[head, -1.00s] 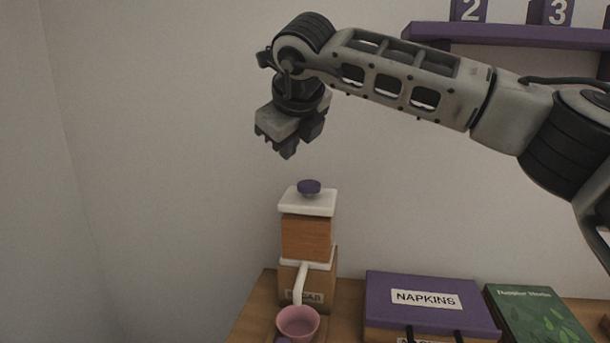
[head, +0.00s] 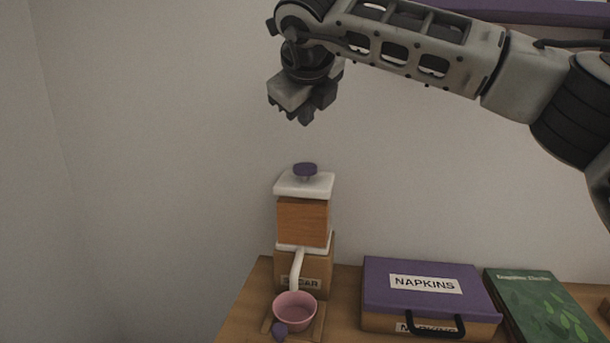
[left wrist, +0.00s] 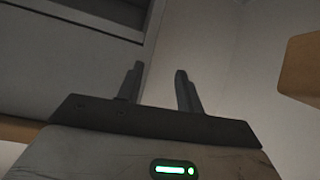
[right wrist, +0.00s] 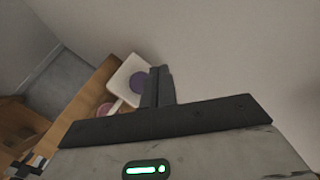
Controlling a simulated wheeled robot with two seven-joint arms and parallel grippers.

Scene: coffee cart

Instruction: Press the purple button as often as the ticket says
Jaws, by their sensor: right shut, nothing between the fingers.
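The purple button (head: 305,169) sits on the white top of the sugar dispenser (head: 303,220) in the head view. It also shows in the right wrist view (right wrist: 140,83), just left of the fingers. My right gripper (head: 306,120) is shut and empty, above the button and apart from it. Its closed fingers also show in the right wrist view (right wrist: 158,75). A pink cup (head: 295,310) stands under the dispenser's white spout. My left gripper (left wrist: 160,82) is open and empty in the left wrist view, and outside the head view. I see no ticket in these frames.
A purple-lidded napkins box (head: 420,285) and a green book (head: 545,308) lie right of the dispenser on the wooden counter (head: 245,305). A purple shelf (head: 530,10) is at the upper right.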

